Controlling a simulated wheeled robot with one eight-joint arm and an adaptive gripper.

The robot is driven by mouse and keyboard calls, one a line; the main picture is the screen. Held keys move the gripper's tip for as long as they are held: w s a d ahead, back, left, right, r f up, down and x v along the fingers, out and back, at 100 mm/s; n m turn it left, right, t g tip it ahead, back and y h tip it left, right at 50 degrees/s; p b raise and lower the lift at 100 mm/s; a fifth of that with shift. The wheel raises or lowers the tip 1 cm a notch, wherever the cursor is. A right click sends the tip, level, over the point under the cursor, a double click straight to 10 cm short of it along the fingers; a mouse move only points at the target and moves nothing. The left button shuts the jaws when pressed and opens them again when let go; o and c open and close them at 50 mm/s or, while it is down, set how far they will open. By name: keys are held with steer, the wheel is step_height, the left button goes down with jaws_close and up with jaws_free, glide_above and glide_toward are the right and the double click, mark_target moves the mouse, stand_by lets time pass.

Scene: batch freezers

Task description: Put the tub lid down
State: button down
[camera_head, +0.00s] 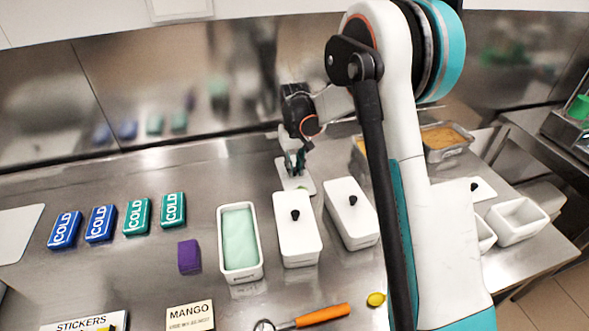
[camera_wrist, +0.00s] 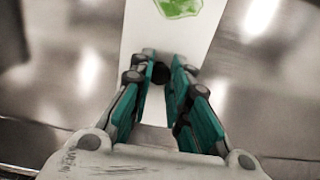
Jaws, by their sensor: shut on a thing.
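The white tub lid (camera_head: 296,179) is at the back of the steel counter, under my gripper (camera_head: 295,163). In the wrist view my gripper (camera_wrist: 160,68) is shut on the dark knob of the lid (camera_wrist: 165,38). A green patch shows on the lid's top. The lid looks about level; I cannot tell whether it touches the counter. An uncovered white tub (camera_head: 256,253) with pale green contents stands at the front, left of two tubs with white knobbed lids.
Lidded tubs (camera_head: 298,245) (camera_head: 352,228) stand in front of my gripper. Blue and green COLD packs (camera_head: 101,224) and a purple block (camera_head: 189,257) lie to the left. An orange-handled tool (camera_head: 322,316) lies in front. Counter left of the lid is clear; a steel wall rises behind.

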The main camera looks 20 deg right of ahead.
steer(key=shift+f, duration=0.25)
steer(key=c, duration=1.5)
jaws_free()
